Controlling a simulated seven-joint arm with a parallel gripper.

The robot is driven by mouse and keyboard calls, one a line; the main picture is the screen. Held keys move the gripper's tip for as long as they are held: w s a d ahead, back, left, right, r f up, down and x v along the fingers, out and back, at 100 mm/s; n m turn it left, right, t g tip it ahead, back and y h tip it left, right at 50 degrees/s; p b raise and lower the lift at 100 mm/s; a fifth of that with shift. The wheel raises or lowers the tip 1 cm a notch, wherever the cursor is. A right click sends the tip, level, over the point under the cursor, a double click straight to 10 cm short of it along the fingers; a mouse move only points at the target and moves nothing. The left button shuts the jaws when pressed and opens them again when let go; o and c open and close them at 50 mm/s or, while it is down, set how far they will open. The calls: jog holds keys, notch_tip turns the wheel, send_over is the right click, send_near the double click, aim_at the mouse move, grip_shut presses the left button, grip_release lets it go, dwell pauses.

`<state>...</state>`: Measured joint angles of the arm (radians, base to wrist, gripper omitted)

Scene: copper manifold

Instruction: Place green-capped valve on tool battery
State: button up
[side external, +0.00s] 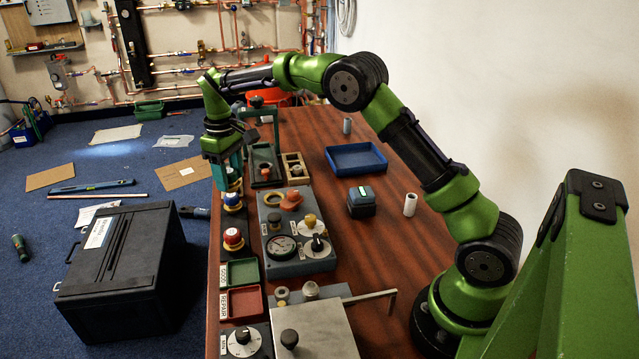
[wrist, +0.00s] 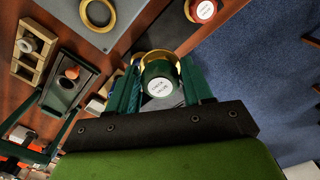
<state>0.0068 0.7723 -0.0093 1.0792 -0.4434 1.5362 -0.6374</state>
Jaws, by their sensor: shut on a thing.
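The green-capped valve (wrist: 159,82) has a white label reading "check valve" and a yellow base ring. In the wrist view it sits between the two teal fingers of my gripper (wrist: 155,88), which is shut on it. In the side view my gripper (side external: 229,172) is low over the far end of the row of valves at the table's left edge, and its fingers mostly hide the valve. Whether the valve is clear of its seat I cannot tell. The tool battery (side external: 362,202), a dark block with a teal top, stands on the table to the right of my gripper.
Blue-capped (side external: 232,200) and red-capped (side external: 233,238) valves stand nearer in the same row. A grey gauge box (side external: 300,262) lies between them and the battery.

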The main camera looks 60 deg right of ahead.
jog(key=s+d+r+m, duration=0.1)
jog(key=s+d+r, duration=0.3)
jog(key=s+d, duration=0.3)
jog(key=s+d+r+m, duration=0.1)
jog(key=s+d+r, duration=0.4)
jog(key=s+d, duration=0.25)
jog(key=s+a+f+n, duration=0.1)
jog(key=s+f, duration=0.3)
jog(key=s, duration=0.7)
jog(key=s+a+f+n, duration=0.1)
jog(key=s+f, duration=0.4)
jog(key=s, duration=0.5)
send_over(363, 192)
jog(key=shift+f, duration=2.35)
